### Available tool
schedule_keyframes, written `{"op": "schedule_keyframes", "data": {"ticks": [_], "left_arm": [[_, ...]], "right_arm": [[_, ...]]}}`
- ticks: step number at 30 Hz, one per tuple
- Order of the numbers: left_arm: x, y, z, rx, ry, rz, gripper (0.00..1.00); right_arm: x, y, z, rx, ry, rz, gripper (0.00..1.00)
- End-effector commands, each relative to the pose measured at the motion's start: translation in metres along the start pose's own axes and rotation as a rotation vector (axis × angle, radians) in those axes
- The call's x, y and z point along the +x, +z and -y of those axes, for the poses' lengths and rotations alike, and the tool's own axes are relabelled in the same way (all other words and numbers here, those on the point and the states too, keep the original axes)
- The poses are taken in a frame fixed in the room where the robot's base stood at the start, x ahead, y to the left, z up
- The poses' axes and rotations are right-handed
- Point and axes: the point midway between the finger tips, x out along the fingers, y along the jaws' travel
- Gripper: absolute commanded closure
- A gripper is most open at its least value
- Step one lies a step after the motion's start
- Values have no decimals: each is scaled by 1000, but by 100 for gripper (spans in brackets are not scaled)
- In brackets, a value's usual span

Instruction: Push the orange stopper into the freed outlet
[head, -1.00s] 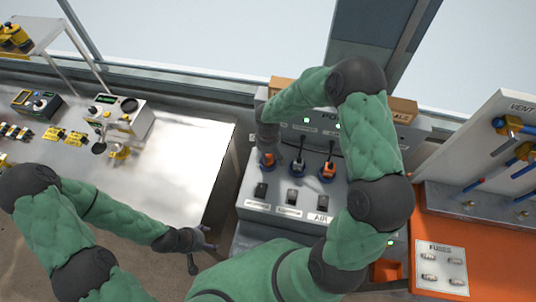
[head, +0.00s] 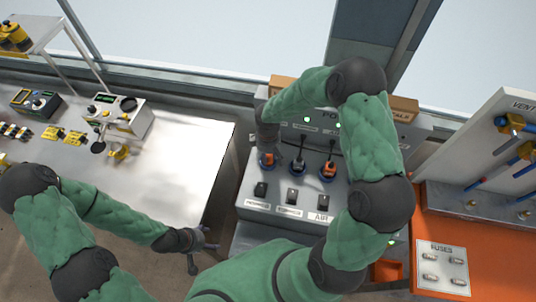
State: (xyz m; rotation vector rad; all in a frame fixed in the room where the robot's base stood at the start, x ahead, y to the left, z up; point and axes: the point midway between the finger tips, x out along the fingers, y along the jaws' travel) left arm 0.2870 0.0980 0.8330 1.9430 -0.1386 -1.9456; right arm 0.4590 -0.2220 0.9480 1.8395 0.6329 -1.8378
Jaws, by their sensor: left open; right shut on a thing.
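The grey power panel (head: 247,192) has a row of three blue-ringed outlets. An orange piece, apparently the orange stopper (head: 266,161), is at the left outlet, under my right gripper (head: 269,152). My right gripper points down and is shut on it; the fingers partly hide it, so I cannot tell how deep it sits. The middle outlet (head: 297,169) holds a dark plug with a black cable. The right outlet holds an orange plug (head: 328,169) with a black cable. My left gripper (head: 202,253) is open and empty, low, left of the panel.
Rocker switches (head: 291,197) with labels sit below the outlets. A bare metal table (head: 185,150) lies to the left with a control box (head: 118,117). To the right are an orange bench (head: 425,220) with a fuses plate (head: 442,268) and a vent board.

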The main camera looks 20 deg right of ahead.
Motion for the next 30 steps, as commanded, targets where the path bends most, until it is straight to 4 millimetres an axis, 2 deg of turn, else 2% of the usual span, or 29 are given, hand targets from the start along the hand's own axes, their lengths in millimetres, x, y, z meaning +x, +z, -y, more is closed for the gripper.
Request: {"op": "schedule_keyframes", "data": {"ticks": [30], "left_arm": [[6, 0, 2, 0, 0, 0, 28]], "right_arm": [[7, 0, 0, 0, 0, 0, 100]]}}
